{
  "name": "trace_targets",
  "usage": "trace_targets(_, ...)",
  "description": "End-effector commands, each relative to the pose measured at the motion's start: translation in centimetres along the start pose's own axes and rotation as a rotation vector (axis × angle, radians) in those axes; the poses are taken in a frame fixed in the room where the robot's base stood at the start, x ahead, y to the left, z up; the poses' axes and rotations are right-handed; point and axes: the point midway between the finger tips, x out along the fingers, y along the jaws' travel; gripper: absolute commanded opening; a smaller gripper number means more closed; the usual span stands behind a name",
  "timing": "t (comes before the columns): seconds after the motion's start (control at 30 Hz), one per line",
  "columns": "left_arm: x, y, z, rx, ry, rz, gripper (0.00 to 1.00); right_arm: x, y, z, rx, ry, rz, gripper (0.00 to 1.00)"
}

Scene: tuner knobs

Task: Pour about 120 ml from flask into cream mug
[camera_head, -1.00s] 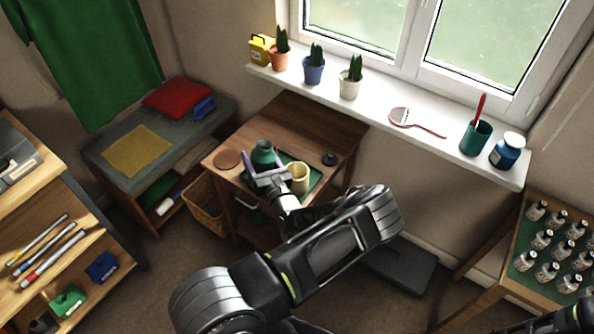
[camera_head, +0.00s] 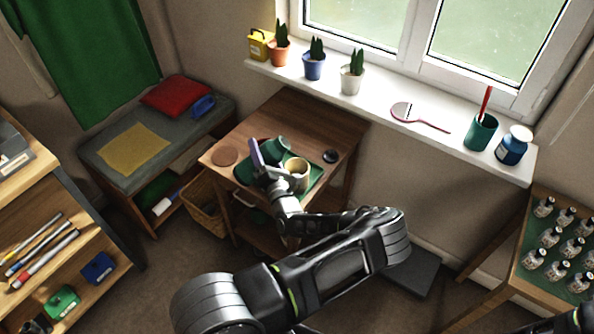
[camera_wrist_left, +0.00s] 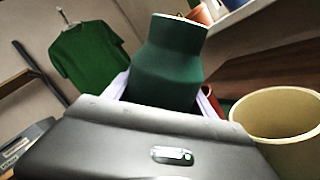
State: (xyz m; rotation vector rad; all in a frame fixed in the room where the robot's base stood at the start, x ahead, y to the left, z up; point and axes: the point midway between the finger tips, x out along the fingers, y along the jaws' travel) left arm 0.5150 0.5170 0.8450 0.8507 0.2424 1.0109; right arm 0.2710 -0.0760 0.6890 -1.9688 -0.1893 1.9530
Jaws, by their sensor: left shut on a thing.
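The flask also shows in the left wrist view (camera_wrist_left: 168,65), between the pale fingers. The cream mug (camera_head: 298,182) stands upright on a green tray (camera_head: 316,180), just right of the gripper. In the left wrist view the mug (camera_wrist_left: 285,135) is at the right, lower than the flask's mouth. I cannot see any stream or the level inside the mug.
The small wooden table (camera_head: 290,112) has a brown round coaster (camera_head: 224,156) at left and a dark knob-like disc (camera_head: 330,156) at right. A windowsill (camera_head: 380,106) behind holds several potted plants. A wicker basket (camera_head: 205,208) stands left below the table.

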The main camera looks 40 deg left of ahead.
Motion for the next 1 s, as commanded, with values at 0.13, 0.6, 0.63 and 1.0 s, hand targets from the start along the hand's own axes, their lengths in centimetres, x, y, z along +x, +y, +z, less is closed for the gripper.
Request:
trace_targets(0.13, -0.1, -0.5, -0.7, 0.093, -0.029, 0.002, 0.0, 1.4, 0.4, -0.2, -0.002, 0.004, -0.004, 0.36)
trace_targets(0.6, 0.2, 0.9, 0.1, 0.35, -0.097, 0.003, 0.0, 2.1, 0.6, -0.4, -0.005, 0.007, -0.008, 0.36)
trace_targets(0.63, 0.3, 0.9, 0.2, 0.36, -0.1, 0.004, 0.0, 2.1, 0.6, -0.4, -0.005, 0.007, -0.008, 0.36)
trace_targets(1.0, 0.2, 0.8, 0.6, 0.438, -0.12, 0.003, 0.0, 2.3, 0.6, -0.4, -0.006, 0.008, -0.009, 0.36)
